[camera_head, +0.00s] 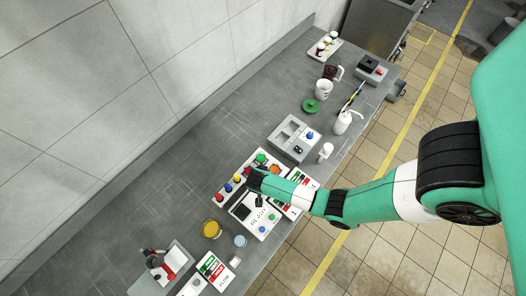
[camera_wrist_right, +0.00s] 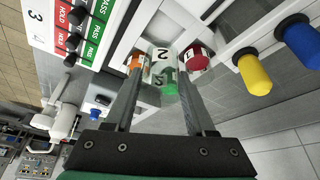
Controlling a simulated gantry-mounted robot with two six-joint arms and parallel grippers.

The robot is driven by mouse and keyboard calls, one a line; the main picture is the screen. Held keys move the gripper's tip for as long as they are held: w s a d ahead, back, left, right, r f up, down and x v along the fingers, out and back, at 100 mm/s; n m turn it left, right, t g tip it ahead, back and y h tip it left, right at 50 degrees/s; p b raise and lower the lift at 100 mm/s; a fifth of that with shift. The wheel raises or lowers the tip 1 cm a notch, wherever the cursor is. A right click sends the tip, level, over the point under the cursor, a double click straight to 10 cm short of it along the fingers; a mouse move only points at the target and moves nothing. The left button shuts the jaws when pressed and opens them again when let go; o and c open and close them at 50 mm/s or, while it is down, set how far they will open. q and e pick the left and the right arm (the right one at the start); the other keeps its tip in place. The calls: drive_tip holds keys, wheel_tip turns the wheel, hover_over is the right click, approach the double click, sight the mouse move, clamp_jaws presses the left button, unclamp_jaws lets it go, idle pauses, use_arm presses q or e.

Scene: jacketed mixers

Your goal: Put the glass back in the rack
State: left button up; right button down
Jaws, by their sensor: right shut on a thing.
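My right gripper (camera_wrist_right: 160,78) is shut on a small clear glass (camera_wrist_right: 163,66) marked "2" in the right wrist view. A green thing shows at or through the glass. In the head view the gripper (camera_head: 254,180) is over the white rack (camera_head: 227,189), and the glass is too small or hidden to make out there. I cannot tell whether the glass touches the rack. My left gripper is not in view.
Close by are a white panel (camera_head: 267,228), PASS/HOLD cards (camera_head: 213,270), an amber jar (camera_head: 211,229) and a grey tray (camera_head: 284,131). A white bottle (camera_head: 343,122), a mug (camera_head: 323,90) and a green lid (camera_head: 311,105) stand farther up.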

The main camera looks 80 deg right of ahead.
drive_tip(key=shift+f+b, duration=1.35)
drive_tip(key=shift+b, duration=0.25)
drive_tip(key=shift+f+b, duration=0.65)
drive_tip(key=shift+f, duration=1.05)
unclamp_jaws()
wheel_tip(320, 180, up, 6)
drive_tip(key=p, duration=0.8)
